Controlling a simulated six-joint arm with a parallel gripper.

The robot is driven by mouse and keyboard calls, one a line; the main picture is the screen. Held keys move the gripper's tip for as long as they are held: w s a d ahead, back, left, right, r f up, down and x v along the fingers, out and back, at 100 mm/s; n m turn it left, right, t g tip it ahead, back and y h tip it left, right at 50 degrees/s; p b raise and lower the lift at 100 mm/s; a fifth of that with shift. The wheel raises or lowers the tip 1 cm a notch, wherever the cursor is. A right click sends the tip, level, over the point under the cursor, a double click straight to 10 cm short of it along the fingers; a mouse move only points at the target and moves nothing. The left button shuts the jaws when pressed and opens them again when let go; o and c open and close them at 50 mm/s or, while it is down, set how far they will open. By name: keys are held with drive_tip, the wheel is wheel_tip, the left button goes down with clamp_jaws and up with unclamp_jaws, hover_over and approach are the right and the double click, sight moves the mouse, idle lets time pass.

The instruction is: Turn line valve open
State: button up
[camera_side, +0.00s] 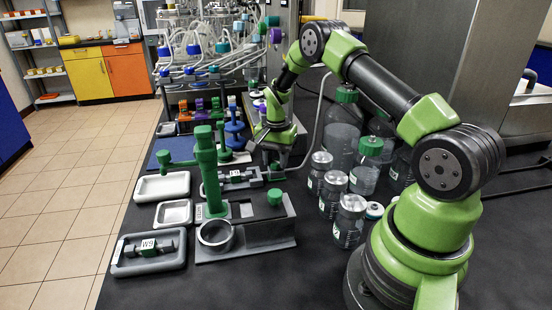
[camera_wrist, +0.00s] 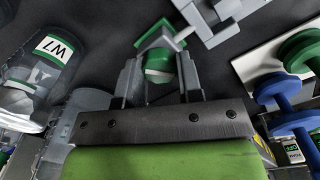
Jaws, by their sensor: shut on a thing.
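The line valve's green knob (camera_wrist: 158,62) sits between the two fingers of my gripper (camera_wrist: 158,82) in the wrist view, with a pale grey face showing. My gripper is shut on it. In the side view my gripper (camera_side: 276,165) points down at the right end of a grey line assembly (camera_side: 240,176) with a white label. The fingers mostly hide the knob there, and I cannot tell how far it is turned.
Several glass bottles (camera_side: 340,130) with green or grey caps stand close right of my gripper. A bottle labelled W7 (camera_wrist: 50,55) shows in the wrist view. A tall green post (camera_side: 208,170) on a grey stand is at front left. Blue and green spools (camera_wrist: 282,88) stand at the right.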

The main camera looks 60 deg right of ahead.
sight(276, 162)
drive_tip(key=n, duration=0.5)
drive_tip(key=shift+n, duration=0.3)
drive_tip(key=n, duration=0.5)
idle(0.4)
drive_tip(key=o, duration=0.9)
wheel_tip(276, 162, up, 10)
